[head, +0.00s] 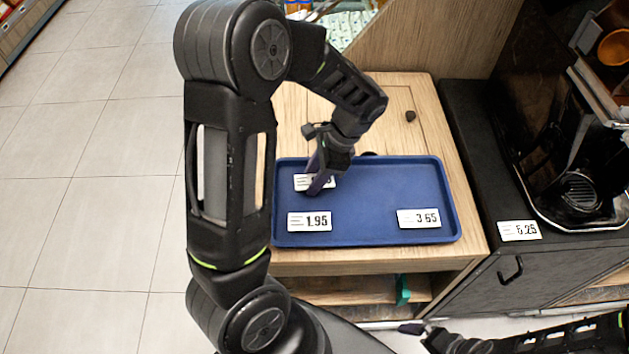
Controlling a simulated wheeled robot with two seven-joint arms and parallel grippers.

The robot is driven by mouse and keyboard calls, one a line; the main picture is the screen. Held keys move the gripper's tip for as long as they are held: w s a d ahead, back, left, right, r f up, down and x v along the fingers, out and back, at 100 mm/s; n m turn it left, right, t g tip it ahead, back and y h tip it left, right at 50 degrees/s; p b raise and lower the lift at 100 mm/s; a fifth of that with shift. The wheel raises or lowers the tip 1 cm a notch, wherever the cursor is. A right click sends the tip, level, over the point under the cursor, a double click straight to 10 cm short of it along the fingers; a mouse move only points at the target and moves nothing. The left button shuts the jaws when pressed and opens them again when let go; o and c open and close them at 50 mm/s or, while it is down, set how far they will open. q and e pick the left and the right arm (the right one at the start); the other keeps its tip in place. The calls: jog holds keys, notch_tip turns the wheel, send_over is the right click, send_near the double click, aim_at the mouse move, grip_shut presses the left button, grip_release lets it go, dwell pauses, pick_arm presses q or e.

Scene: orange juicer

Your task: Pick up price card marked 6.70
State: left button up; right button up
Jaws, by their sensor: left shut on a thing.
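A blue tray (378,238) sits on the wooden cabinet and holds several white price cards. One card (303,181) lies at the tray's back left, and its number is mostly covered by my gripper. My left gripper (318,188) points down over this card and is shut on it; the card still appears at tray level. Below it is a card marked 1.95 (310,222). A card marked 3.65 (419,218) lies at the tray's front right. My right gripper (412,328) shows only in part at the bottom edge, and its opening is unclear.
A wooden cabinet top (462,222) surrounds the tray. To the right stands a dark juicer machine (580,190) with a card marked 6.25 (519,230) on its front edge. The tray's middle and right back are clear. Open tiled floor (90,200) lies to the left.

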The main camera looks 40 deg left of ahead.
pick_arm(q)
grip_shut()
notch_tip(320, 180, up, 10)
jog(key=shift+p, duration=0.35)
jog(key=shift+r, duration=0.1)
dwell(0.6)
